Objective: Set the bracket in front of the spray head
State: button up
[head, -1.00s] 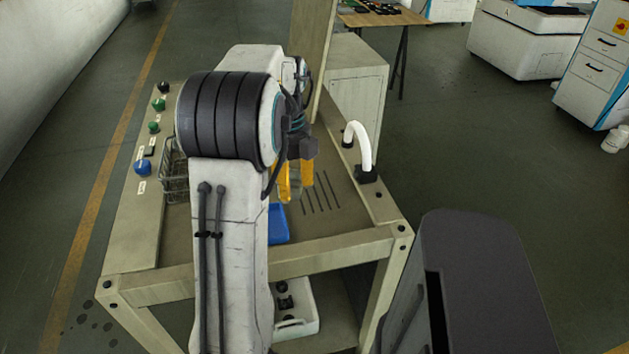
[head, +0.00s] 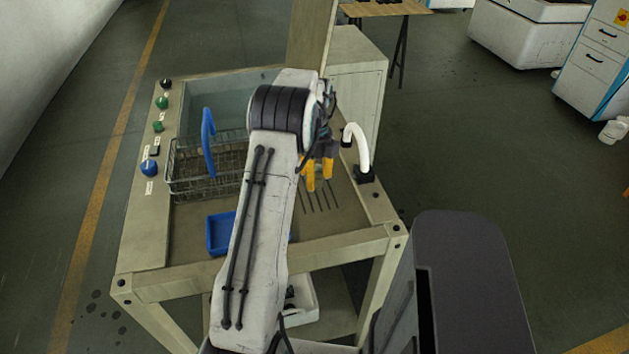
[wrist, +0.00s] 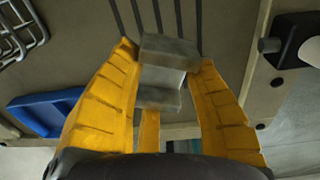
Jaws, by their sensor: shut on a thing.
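My gripper (wrist: 165,80) has yellow fingers shut on the bracket (wrist: 162,92), a grey stepped metal piece, seen in the wrist view. In the head view my gripper (head: 319,178) is over the right part of the bench, left of the spray head. The bracket cannot be made out clearly there. The spray head (head: 359,145) looks to be the white curved spout on a black base at the bench's right edge. Its black base (wrist: 297,40) also shows at the right of the wrist view, apart from the bracket. Whether the bracket touches the bench I cannot tell.
Dark slots (head: 322,197) run in the bench top by my gripper. A blue tray (head: 219,251) lies near the front, partly behind my arm. A wire basket (head: 183,186) with a blue handle (head: 208,135) stands left. Knobs (head: 150,167) line the left edge.

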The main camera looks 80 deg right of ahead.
aim_at(315, 192)
jog(key=shift+d, duration=0.2)
jog(key=shift+f+p, duration=0.15)
jog(key=shift+p, duration=0.2)
notch_tip(315, 192, down, 2)
jog(key=p, duration=0.2)
jog(key=shift+p, duration=0.35)
jog(key=shift+f+p, duration=0.7)
jog(key=shift+f, duration=0.2)
jog(key=o, duration=1.2)
jog(key=shift+a, duration=0.1)
